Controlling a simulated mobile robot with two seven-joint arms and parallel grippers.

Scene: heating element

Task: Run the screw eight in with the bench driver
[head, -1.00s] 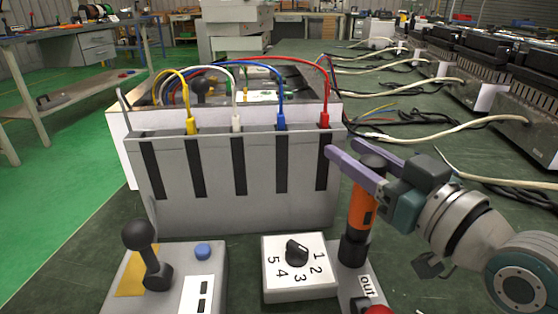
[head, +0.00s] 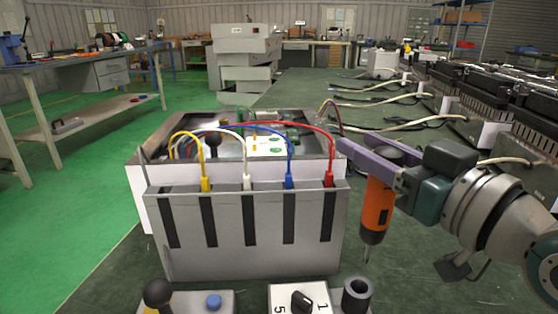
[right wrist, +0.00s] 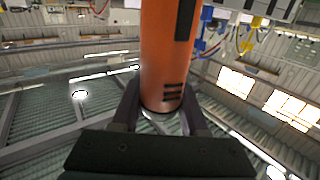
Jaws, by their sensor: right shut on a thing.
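My right gripper (head: 378,160) is shut on the orange and black bench driver (head: 376,208). The driver hangs upright with its bit pointing down, clear of its dark round holder (head: 356,297), which stands empty below. The right wrist view shows the orange driver body (right wrist: 168,55) between the two fingers (right wrist: 160,112). The grey box (head: 250,235) with dark slots stands to the left of the driver. Screw eight cannot be made out. My left gripper is not in view.
Yellow, white, blue and red plugs (head: 329,178) stand in the box's top edge, their wires running into an open case (head: 150,152) behind. A dial (head: 302,300) and a lever (head: 157,295) are at the front. Cables cross the bench at the right.

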